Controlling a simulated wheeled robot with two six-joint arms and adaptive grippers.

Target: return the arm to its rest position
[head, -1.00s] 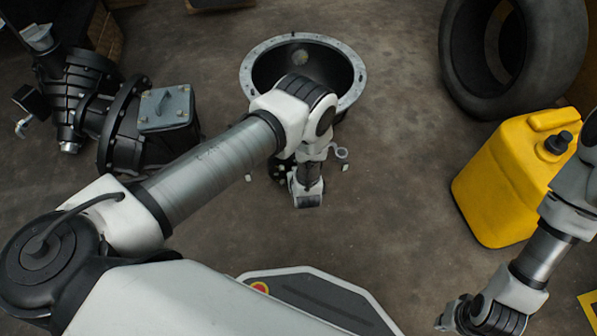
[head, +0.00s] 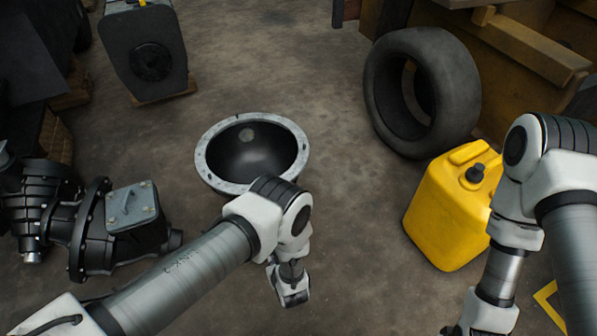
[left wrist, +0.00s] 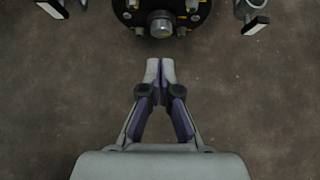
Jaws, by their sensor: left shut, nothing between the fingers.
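My left arm reaches in from the lower left in the head view, its wrist bent down toward the floor. The left gripper (head: 291,296) is seen from above and only partly shows. In the left wrist view the left gripper (left wrist: 160,70) has its two fingertips together with nothing between them, over bare floor. My right arm comes in at the right edge and points down; its gripper is cut off by the bottom edge.
A metal bowl-shaped housing (head: 205,160) lies beyond my left wrist. A black flange with bolts (left wrist: 160,22) is ahead of the fingertips. A black gear unit (head: 90,225) is left; a yellow canister (head: 440,225) and tyre (head: 388,75) are right. Floor between is clear.

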